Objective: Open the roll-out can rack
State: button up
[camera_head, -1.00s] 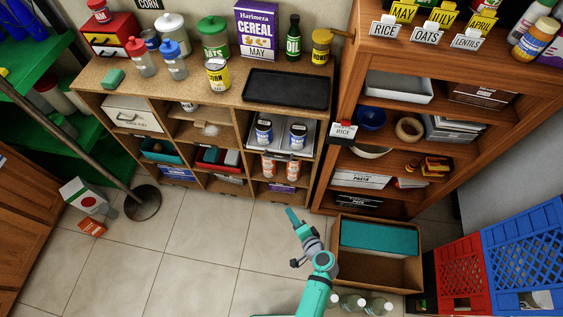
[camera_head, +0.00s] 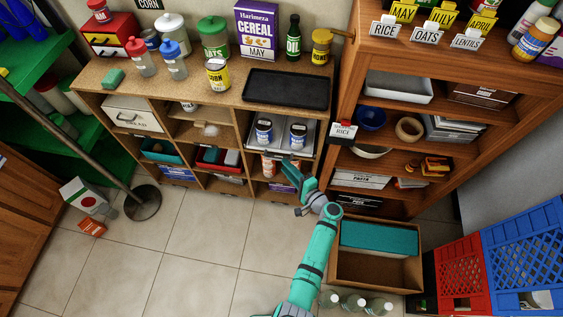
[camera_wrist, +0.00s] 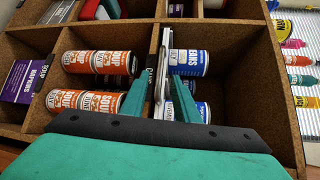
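The can rack (camera_head: 281,140) is a light metal tray in the upper right compartment of the low shelf unit, with two blue-labelled cans standing on it. In the wrist view its front edge (camera_wrist: 162,62) runs vertically, beside a small dark label. Blue cans (camera_wrist: 188,63) lie to its right and orange soup cans (camera_wrist: 97,62) to its left. My gripper (camera_head: 288,163) is at the front of this compartment. In the wrist view my gripper's two fingers (camera_wrist: 161,85) stand apart on either side of the edge. I cannot tell whether they touch it.
Orange cans (camera_head: 268,167) and a purple box (camera_head: 281,188) sit below the rack. A black tray (camera_head: 286,89) lies on the counter above. The taller brown shelf (camera_head: 333,165) stands close on the right, with an open box (camera_head: 345,268) on the floor.

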jog(key=x, duration=0.4)
jog(key=shift+w+a, duration=0.15)
grip_shut()
